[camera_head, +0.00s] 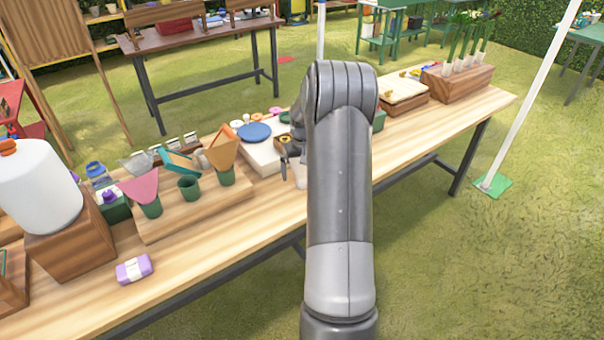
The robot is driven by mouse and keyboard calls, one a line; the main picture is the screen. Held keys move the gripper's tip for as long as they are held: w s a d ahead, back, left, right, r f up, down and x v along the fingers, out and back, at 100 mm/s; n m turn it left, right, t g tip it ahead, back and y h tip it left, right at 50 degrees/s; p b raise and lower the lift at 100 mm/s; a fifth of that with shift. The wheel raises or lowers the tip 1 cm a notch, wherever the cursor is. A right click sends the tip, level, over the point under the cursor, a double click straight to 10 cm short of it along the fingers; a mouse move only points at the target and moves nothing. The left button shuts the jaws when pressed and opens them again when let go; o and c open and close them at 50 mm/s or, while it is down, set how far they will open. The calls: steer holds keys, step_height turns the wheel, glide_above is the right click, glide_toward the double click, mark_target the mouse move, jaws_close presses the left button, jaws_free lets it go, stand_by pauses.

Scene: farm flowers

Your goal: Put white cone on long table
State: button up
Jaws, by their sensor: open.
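The long table (235,260) is the light wooden one running from lower left to upper right. I cannot pick out a white cone for certain; a greyish-white piece (137,162) shows behind the pink one, and a pale bit (203,160) shows beside the orange one. My gripper (287,158) is open over the table, left of my arm, which hides much of it. A pale shape beside it is unclear.
A white jug (38,185) stands on a wooden block at left. A purple-and-white pack (133,269) lies near the front edge. A blue plate (254,132) sits on a white board behind. A wooden planter (457,82) stands at the right end. The front strip is mostly clear.

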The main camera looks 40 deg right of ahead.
step_height(320, 180, up, 10)
steer(key=r, duration=0.1)
steer(key=s+a+r+n+t, duration=0.1)
steer(key=s+a+r, duration=0.2)
steer(key=a+r, duration=0.6)
steer(key=s+a+r+t+h, duration=0.1)
steer(key=s+a+r, duration=0.4)
steer(key=s+a, duration=0.45)
steer(key=s+a+n+t, duration=0.2)
steer(key=s+a+t, duration=0.1)
steer(key=s+a, duration=1)
steer(key=s, duration=0.4)
steer(key=shift+a+f+n+t+y, duration=0.15)
steer(key=shift+f+n+t+y, duration=0.15)
steer(key=shift+y, duration=0.1)
